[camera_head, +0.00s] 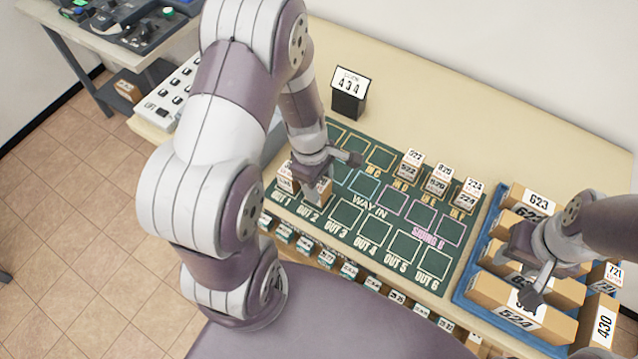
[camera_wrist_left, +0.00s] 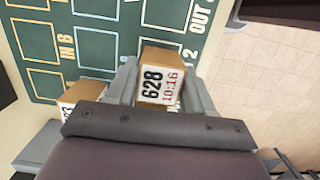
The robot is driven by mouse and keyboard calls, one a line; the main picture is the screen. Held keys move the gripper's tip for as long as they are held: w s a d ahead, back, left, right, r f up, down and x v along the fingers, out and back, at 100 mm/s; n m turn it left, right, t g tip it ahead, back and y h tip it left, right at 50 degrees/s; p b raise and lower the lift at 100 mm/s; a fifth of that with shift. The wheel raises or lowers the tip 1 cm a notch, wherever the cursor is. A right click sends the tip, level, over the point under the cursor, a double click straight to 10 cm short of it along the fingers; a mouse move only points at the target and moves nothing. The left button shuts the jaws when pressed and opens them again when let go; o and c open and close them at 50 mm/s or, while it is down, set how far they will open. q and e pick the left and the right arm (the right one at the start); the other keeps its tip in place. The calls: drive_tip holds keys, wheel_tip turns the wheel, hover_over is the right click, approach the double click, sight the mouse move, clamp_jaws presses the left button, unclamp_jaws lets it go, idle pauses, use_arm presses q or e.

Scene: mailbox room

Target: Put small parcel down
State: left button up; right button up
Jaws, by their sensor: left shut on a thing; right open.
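My left gripper (camera_head: 318,180) is shut on a small brown parcel (camera_head: 321,191) over the OUT 2 area of the green board (camera_head: 338,213). In the left wrist view, the parcel (camera_wrist_left: 160,77) sits between the fingers of the gripper (camera_wrist_left: 160,84), with its white label reading 628 and 10:16. I cannot tell whether its underside touches the board. My right gripper (camera_head: 533,270) is open above the blue tray.
Several small parcels (camera_head: 438,179) stand along the board's back right. A blue tray (camera_head: 463,300) of larger numbered boxes is at the right. A black holder (camera_head: 348,103) showing 434 stands behind the board. Several outlined spaces from OUT 3 to OUT 6 (camera_head: 403,246) are bare.

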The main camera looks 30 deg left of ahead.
use_arm(q)
drive_tip(key=shift+f, duration=0.5)
drive_tip(key=shift+w+a, duration=0.1)
drive_tip(key=shift+f, duration=0.1)
drive_tip(key=shift+f, duration=0.1)
drive_tip(key=o, duration=1.1)
drive_tip(key=r, duration=0.3)
drive_tip(key=a+r, duration=0.1)
drive_tip(key=r, duration=0.3)
drive_tip(key=r+p, duration=0.1)
drive_tip(key=r, duration=0.3)
drive_tip(key=shift+a+r, duration=0.2)
drive_tip(key=shift+a, duration=0.1)
drive_tip(key=s+d+r+m+t+y, duration=0.1)
drive_tip(key=s+d+r+m, duration=0.2)
drive_tip(key=m, duration=1.4)
drive_tip(key=shift+s+d+m+t+y, duration=0.3)
drive_tip(key=shift+s+d, duration=0.25)
drive_tip(key=shift+s, duration=0.15)
